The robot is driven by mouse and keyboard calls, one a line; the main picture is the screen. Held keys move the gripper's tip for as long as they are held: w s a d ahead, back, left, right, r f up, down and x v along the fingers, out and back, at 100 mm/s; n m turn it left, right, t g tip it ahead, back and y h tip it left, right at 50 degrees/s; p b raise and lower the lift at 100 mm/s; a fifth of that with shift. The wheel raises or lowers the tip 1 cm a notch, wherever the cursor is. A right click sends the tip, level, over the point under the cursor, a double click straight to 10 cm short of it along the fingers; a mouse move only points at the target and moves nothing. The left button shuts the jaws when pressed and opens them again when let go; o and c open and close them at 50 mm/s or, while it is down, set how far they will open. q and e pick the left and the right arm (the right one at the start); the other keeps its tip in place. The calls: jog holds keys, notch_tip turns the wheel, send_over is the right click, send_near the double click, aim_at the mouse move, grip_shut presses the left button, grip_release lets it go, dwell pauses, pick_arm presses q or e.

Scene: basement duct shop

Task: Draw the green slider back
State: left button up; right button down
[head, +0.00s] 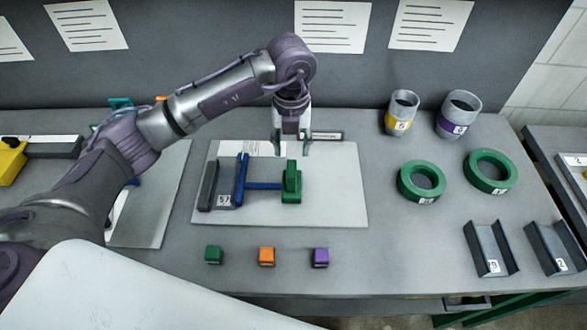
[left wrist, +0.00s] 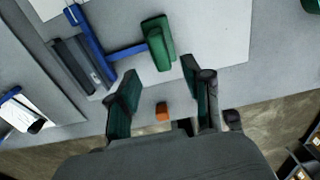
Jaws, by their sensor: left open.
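The green slider (head: 291,182) stands upright on a light board (head: 335,200) near the middle of the bench. A blue bar (head: 263,186) runs from it leftward to a blue upright piece (head: 241,180), beside a dark grey channel (head: 208,186). My left gripper (head: 291,147) is open and empty, above the board and just behind the slider in the head view. In the left wrist view the green slider (left wrist: 158,43) lies beyond the open fingertips (left wrist: 160,72), apart from them. My right gripper is not in view.
Green (head: 214,255), orange (head: 267,256) and purple (head: 320,257) blocks sit along the front. Green rings (head: 421,182), grey cups (head: 400,113) and grey channels (head: 490,248) stand to the right. The board's right side is clear.

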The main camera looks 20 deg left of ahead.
aim_at(292, 168)
pick_arm(q)
jog(key=f, duration=0.2)
jog(key=f+p, duration=0.1)
jog(key=f, duration=0.2)
jog(key=shift+s+f, duration=0.2)
jog(key=shift+f, duration=0.05)
notch_tip(292, 168, down, 5)
jog(key=shift+w+f+p, duration=0.1)
jog(key=shift+w+p, duration=0.05)
jog(key=shift+p, duration=0.6)
jog(key=shift+f, duration=0.35)
jog(key=shift+c, duration=0.3)
grip_shut()
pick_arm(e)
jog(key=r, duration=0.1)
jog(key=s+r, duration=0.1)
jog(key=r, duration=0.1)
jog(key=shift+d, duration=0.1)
